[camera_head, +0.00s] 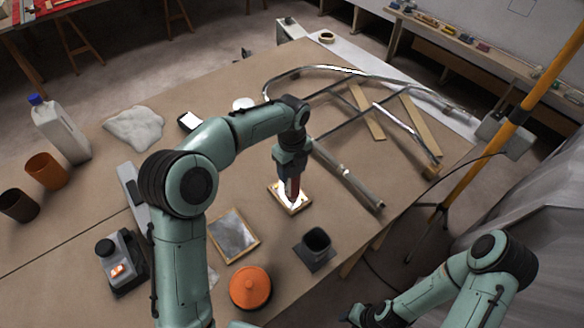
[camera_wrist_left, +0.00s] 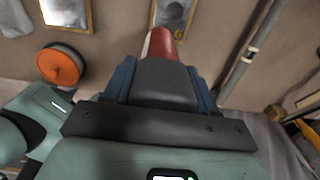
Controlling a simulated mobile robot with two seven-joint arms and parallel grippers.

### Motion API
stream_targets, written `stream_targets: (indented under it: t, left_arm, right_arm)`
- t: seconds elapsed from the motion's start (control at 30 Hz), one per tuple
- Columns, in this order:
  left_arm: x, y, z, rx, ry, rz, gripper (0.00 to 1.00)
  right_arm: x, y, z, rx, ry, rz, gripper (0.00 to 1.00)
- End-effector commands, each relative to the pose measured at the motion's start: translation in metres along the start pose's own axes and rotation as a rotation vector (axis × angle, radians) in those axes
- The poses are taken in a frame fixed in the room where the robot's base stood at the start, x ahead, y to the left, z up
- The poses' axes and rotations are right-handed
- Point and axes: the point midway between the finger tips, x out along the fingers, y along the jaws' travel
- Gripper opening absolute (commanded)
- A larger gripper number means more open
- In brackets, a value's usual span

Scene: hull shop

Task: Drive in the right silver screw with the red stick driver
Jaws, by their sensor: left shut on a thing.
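My left gripper (camera_head: 292,172) is over the middle of the table, pointing down, shut on the red stick driver (camera_head: 293,188). The red driver also shows between the fingers in the left wrist view (camera_wrist_left: 161,45). Below it lies a small board with a wooden edge (camera_head: 276,195) and a bright face; the board shows again in the left wrist view (camera_wrist_left: 175,12). The driver covers part of the board. I cannot make out the silver screws or whether the driver tip touches one. My right arm shows at the lower right; its gripper fingers cannot be made out.
A white jug (camera_head: 60,130) and brown cups (camera_head: 46,170) stand at the left.

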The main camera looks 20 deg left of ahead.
Motion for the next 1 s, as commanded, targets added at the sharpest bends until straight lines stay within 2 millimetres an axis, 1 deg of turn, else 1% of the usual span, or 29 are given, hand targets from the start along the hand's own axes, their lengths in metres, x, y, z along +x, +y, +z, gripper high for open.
stream_targets:
  t: [0.53,1.0]
  left_arm:
    - [-0.0003,-0.0002,-0.0002,0.000,0.000,-0.001,0.26]
    - [0.0049,0.0000,-0.0002,0.000,0.000,0.000,0.26]
  right_arm:
    - [0.0002,0.0002,0.0002,0.000,0.000,0.000,0.43]
    - [0.0013,0.0010,0.0015,0.001,-0.002,0.001,0.43]
